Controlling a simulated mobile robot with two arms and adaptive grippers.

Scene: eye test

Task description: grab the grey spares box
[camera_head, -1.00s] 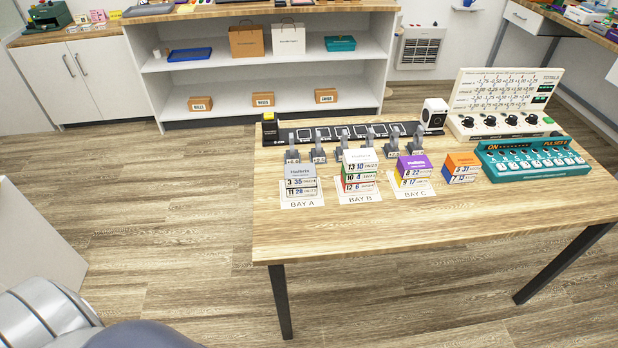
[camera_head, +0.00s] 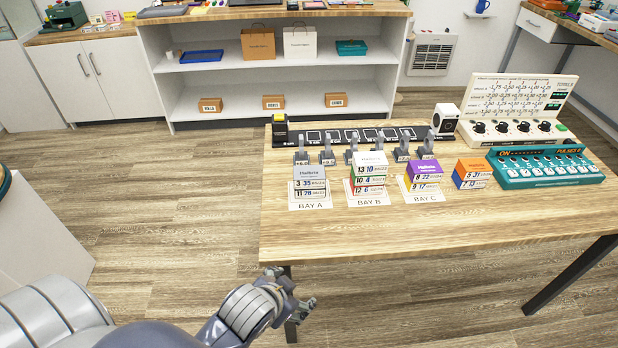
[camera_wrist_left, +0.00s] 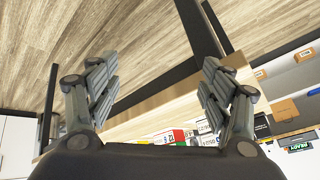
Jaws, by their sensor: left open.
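A grey-topped box (camera_head: 310,173) is at the top of the short stack at BAY A, at the left of the wooden table (camera_head: 420,240). Its front has a white strip with numbers. I cannot read a "spares" label on it. My left gripper (camera_head: 300,298) is below the table's front left corner, near a dark leg, well short of the box. In the left wrist view, its two fingers (camera_wrist_left: 160,85) are spread with nothing between them. Some coloured boxes show beyond them; I cannot tell the grey one there. My right gripper is not in view.
Stacks at BAY B (camera_head: 368,176) and BAY C (camera_head: 424,175) stand close to the right, then an orange-topped stack (camera_head: 472,173). Grey lever-like pieces (camera_head: 327,155) stand behind. A teal device (camera_head: 545,168) is at the right. The table's front strip is clear.

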